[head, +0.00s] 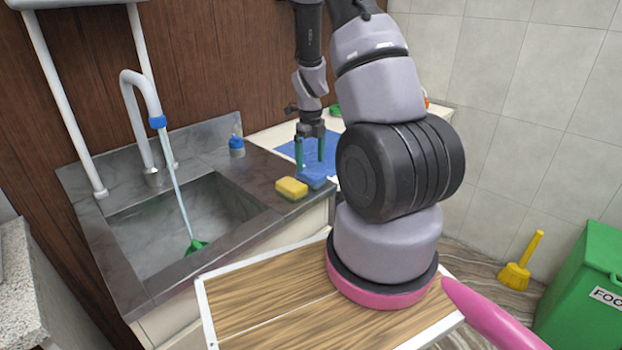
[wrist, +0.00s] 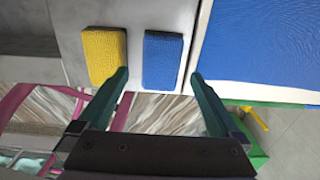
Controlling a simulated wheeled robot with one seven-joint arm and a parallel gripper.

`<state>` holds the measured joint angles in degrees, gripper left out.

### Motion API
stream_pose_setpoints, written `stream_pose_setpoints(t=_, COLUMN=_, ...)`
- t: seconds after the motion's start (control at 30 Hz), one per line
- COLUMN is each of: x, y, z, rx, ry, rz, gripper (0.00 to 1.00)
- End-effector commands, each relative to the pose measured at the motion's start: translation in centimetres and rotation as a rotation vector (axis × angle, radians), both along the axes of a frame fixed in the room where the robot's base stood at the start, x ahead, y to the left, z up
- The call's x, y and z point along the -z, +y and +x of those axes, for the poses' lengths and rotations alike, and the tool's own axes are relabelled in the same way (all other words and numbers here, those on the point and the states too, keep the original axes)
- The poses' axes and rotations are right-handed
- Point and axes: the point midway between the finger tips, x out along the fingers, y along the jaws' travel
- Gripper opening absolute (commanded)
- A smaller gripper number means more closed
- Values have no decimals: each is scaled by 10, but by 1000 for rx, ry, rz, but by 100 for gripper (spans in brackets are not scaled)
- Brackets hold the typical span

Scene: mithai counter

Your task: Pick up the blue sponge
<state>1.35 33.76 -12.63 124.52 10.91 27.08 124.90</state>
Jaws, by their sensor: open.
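The blue sponge (head: 312,178) lies on the grey counter at the right of the sink, close to the edge of a blue mat. In the wrist view the blue sponge (wrist: 162,61) lies ahead of the fingertips, between their lines. My gripper (head: 309,166) is open and empty, with its green fingers pointing down at the sponge in the head view. In the wrist view the fingertips of my gripper (wrist: 160,75) are on both sides of the sponge's near end. I cannot tell whether the fingers touch it.
A yellow sponge (head: 291,188) lies just left of the blue one; it also shows in the wrist view (wrist: 104,56), close to the left finger. A blue mat (head: 330,146) lies behind. A small blue-capped bottle (head: 237,147) stands by the sink (head: 170,225).

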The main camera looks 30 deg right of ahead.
Motion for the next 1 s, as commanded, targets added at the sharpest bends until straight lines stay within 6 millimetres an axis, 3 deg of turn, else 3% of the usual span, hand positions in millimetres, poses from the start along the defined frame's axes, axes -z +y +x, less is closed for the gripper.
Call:
stream_pose_setpoints(t=0.4, x=50, y=-2, z=-1, rx=0, ry=1, rz=1, gripper=100)
stream_pose_setpoints(t=0.67, x=53, y=-2, z=0, rx=0, ry=-1, rz=0, gripper=100)
stream_pose_setpoints(t=0.8, x=53, y=-2, z=0, rx=0, ry=-1, rz=0, gripper=50)
stream_pose_setpoints(t=0.9, x=53, y=-2, z=0, rx=0, ry=-1, rz=0, gripper=19)
stream_pose_setpoints(t=1.0, x=53, y=-2, z=0, rx=-1, ry=-1, rz=0, gripper=18)
